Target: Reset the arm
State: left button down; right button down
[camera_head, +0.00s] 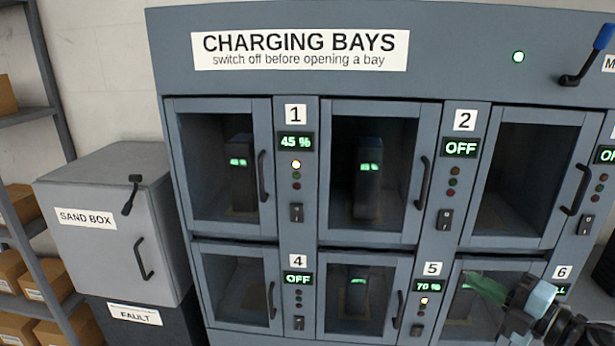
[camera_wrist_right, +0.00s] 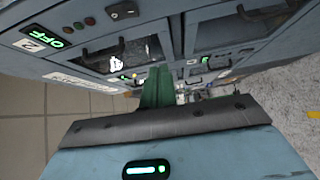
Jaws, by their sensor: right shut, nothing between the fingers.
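My right gripper (camera_head: 488,290) is at the lower right of the head view, in front of the lower row of the charging cabinet (camera_head: 450,28). Its green fingers are shut with nothing between them; they also show in the right wrist view (camera_wrist_right: 157,90). The wrist view shows the cabinet front beyond the fingers, seen at a slant, with an OFF display (camera_wrist_right: 50,40). I cannot tell whether the gripper touches the cabinet. My left gripper is not in view.
The bay doors look closed. Dark batteries stand behind glass, as in the upper left bay (camera_head: 241,185). A blue-handled lever (camera_head: 603,38) is at upper right, near a lit green lamp (camera_head: 518,57). A grey sand box (camera_head: 85,235) and shelves (camera_head: 45,110) stand left.

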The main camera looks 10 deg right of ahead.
jog(key=s+a+f+m+g+h, duration=0.1)
jog(key=s+f+m+h, duration=0.4)
jog(key=f, duration=0.6)
jog(key=s+a+f+m+h, duration=0.1)
jog(key=s+f+m, duration=0.3)
jog(key=f+m, duration=0.45)
jog(key=s+a+f+m+g, duration=0.5)
jog(key=s+a+f+m, duration=0.2)
jog(key=s+a+f, duration=0.6)
jog(key=a+f, duration=0.3)
jog(key=shift+s+a+f+g, duration=0.2)
jog(key=shift+s+f+g, duration=0.1)
jog(key=shift+s+f, duration=0.1)
jog(key=shift+w+m, duration=0.1)
jog(key=shift+m, duration=0.15)
